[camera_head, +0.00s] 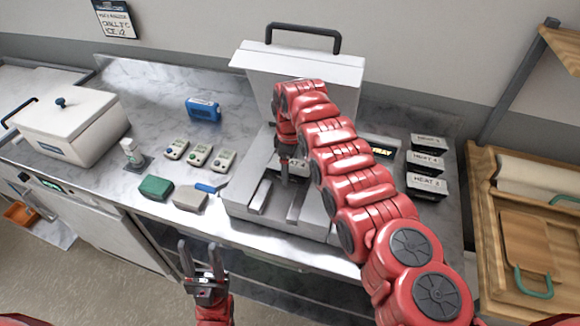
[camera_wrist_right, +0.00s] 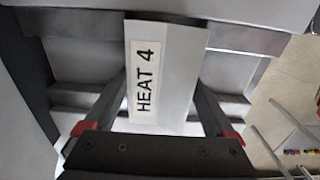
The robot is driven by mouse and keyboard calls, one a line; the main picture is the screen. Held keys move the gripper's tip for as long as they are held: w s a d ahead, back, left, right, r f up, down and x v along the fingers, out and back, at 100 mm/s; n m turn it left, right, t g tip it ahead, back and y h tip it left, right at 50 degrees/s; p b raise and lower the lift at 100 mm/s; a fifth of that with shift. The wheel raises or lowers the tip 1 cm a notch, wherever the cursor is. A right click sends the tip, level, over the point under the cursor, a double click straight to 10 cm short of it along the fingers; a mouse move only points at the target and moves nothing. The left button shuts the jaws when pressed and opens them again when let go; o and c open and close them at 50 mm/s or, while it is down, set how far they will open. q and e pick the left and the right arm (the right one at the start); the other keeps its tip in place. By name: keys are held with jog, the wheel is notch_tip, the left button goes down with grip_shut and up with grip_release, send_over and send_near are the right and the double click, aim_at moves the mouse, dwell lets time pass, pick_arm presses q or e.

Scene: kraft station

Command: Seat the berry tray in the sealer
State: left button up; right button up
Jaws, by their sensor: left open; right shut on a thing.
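The sealer (camera_head: 240,197) is a pale metal machine on the counter, with its lid (camera_head: 300,70) raised. My right gripper (camera_head: 285,175) points down over its lower part. In the right wrist view, the right gripper (camera_wrist_right: 165,95) is shut on a pale block labelled HEAT 4 (camera_wrist_right: 182,70), between its fingers. The block is over or in the sealer's slotted bed; I cannot tell if it touches. My arm partly hides the bed. No berries show, and I cannot pick out the berry tray. A partly hidden label (camera_head: 382,152) ends in "TRAY". My left gripper (camera_head: 198,246) is open and empty, before the counter.
Dark blocks with HEAT labels (camera_head: 427,187) stand right of the sealer. Left are several small devices (camera_head: 198,155), a green block (camera_head: 156,187), a beige block (camera_head: 190,199), a blue case (camera_head: 203,109) and a lidded white box (camera_head: 72,125). A wooden rack (camera_head: 485,215) stands far right.

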jog(key=shift+f, duration=0.45)
jog(key=o, duration=1.2)
jog(key=shift+r+p, duration=0.7)
jog(key=shift+r, duration=0.85)
jog(key=shift+r+p, duration=0.35)
jog(key=shift+r, duration=2.65)
